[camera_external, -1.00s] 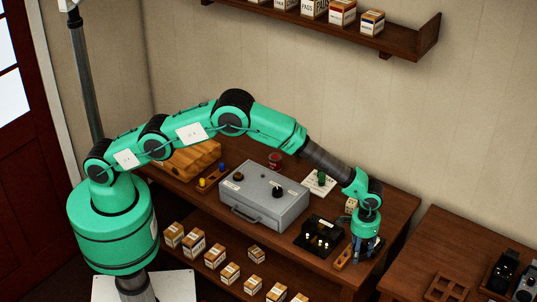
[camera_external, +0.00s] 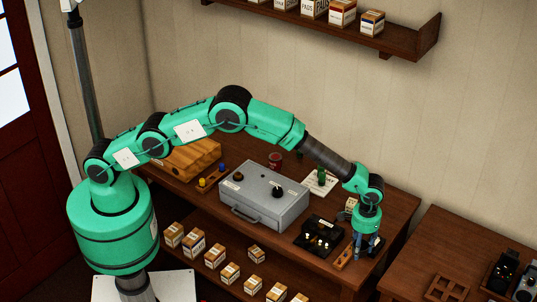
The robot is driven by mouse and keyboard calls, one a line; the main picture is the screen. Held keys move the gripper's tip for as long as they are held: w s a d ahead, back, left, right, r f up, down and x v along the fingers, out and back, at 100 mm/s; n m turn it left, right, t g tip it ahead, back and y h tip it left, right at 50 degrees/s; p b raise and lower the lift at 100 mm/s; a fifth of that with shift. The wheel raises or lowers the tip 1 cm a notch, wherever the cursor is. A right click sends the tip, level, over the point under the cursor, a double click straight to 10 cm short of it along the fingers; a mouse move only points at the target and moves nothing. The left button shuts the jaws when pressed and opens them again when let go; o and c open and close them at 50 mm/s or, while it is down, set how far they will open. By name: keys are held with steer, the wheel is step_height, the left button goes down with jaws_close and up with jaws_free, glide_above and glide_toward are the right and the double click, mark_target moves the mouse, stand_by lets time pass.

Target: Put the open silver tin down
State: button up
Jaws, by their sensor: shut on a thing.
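My gripper (camera_external: 367,245) points down over the right end of the wooden workbench (camera_external: 398,222). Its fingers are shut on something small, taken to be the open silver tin. The fingers hide most of it, so its open top and its outline cannot be made out. The gripper is just right of a small wooden block with holes (camera_external: 343,259). A dark flat thing shows at its right side. Whether the held thing touches the bench cannot be told.
A black box with pale knobs (camera_external: 318,236) stands just left of the gripper. Left of that is a grey metal case (camera_external: 262,196) with a handle. A red can (camera_external: 275,160) stands behind it. A second table (camera_external: 450,242) stands to the right, past a gap.

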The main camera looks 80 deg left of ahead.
steer(key=s+a+n+b, duration=0.15)
steer(key=a+n, duration=0.25)
steer(key=a, duration=1.6)
steer(key=s+a+n+p, duration=0.15)
steer(key=a+n, duration=0.25)
steer(key=a, duration=1.5)
steer(key=s+a+n+b, duration=0.1)
steer(key=s+a+n, duration=0.4)
steer(key=s+a, duration=0.7)
steer(key=s+a+n+b, duration=0.1)
steer(key=s+a+n, duration=0.3)
steer(key=s+a, duration=0.9)
steer(key=a, duration=0.7)
steer(key=shift+s+a+r+n, duration=0.15)
steer(key=shift+s+a+n, duration=0.05)
steer(key=shift+a+n, duration=0.2)
steer(key=shift+f+b, duration=0.3)
steer(key=shift+f, duration=2.85)
steer(key=shift+f, duration=0.1)
